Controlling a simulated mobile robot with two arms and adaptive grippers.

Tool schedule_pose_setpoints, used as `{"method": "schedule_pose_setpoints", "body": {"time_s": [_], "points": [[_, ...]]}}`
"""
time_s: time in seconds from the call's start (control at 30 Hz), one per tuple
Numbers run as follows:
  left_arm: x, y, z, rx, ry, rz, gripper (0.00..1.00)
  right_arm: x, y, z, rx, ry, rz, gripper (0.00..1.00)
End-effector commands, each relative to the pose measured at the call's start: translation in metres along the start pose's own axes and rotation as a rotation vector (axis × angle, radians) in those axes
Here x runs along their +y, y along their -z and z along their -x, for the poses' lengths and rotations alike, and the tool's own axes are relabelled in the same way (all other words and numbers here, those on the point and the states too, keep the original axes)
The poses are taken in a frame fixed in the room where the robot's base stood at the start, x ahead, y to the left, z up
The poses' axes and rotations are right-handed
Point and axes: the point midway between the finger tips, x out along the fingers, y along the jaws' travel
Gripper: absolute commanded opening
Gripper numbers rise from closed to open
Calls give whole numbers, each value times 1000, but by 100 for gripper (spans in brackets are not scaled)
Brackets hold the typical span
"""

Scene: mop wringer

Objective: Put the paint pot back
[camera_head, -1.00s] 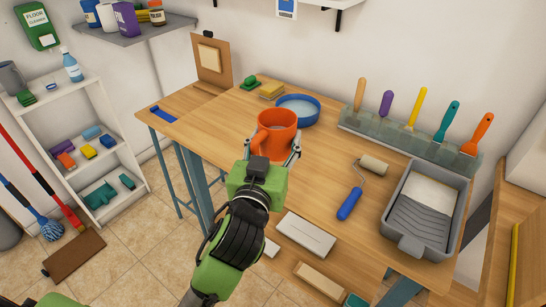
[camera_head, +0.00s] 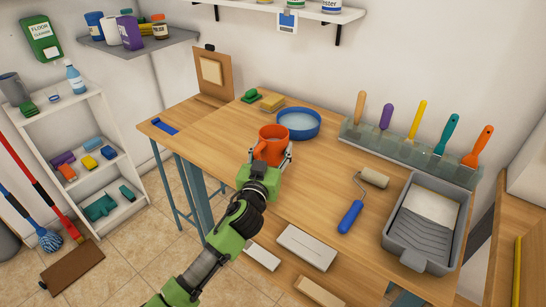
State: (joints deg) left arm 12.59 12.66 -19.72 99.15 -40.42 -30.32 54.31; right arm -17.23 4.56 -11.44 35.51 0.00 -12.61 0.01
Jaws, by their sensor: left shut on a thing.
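The pot is upright over the wooden table (camera_head: 320,190), just in front of a round blue dish (camera_head: 298,124). I cannot tell whether its base touches the table. My right gripper is not in view.
A blue roller (camera_head: 351,216) and a grey paint tray (camera_head: 430,225) lie to the right. A rack (camera_head: 410,151) of colourful scrapers stands along the back edge. The table between pot and roller is clear.

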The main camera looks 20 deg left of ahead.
Motion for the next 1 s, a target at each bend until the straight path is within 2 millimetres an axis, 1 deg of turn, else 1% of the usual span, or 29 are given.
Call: {"method": "schedule_pose_setpoints", "body": {"time_s": [0.03,0.1,0.17,0.43,0.57,0.6,0.67,1.0], "points": [[1,-10,1,-3,-2,-2,26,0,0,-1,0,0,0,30],[1,-19,1,-3,-1,0,26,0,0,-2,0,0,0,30],[1,-24,1,-1,-2,0,26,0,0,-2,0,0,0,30],[1,-26,1,0,-2,0,26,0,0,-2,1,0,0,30],[1,-29,1,0,-2,1,26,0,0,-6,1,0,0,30],[1,-31,1,-3,-1,2,54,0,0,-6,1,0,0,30],[1,-30,1,-3,-1,1,68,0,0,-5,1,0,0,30],[1,-29,1,-3,-2,0,68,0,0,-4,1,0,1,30]]}}
